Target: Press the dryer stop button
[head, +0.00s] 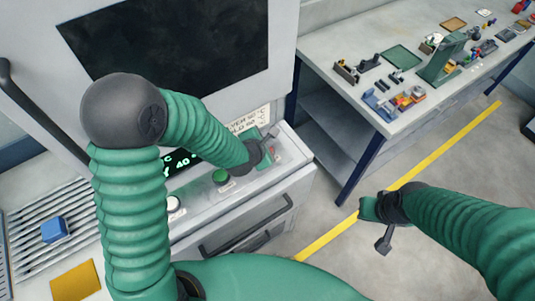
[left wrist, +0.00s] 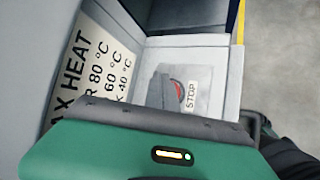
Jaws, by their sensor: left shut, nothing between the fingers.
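The dryer's red stop button (left wrist: 177,88) shows in the left wrist view on a grey plate, beside a STOP label (left wrist: 190,96). In the head view it sits at the right end of the control panel, partly hidden by my left gripper. My left gripper (head: 268,138) is shut and empty, reaching over that end of the panel. In the left wrist view its dark fingers (left wrist: 158,90) overlap the button's left side; I cannot tell whether they touch it. My right gripper (head: 376,222) hangs over the floor, away from the dryer; its jaw opening is unclear.
A green button (head: 220,176), a white button (head: 174,204) and a lit display (head: 182,162) are on the same panel. Drawer handles (head: 245,228) lie below. A workbench (head: 345,45) with parts stands at the right. Floor between is free.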

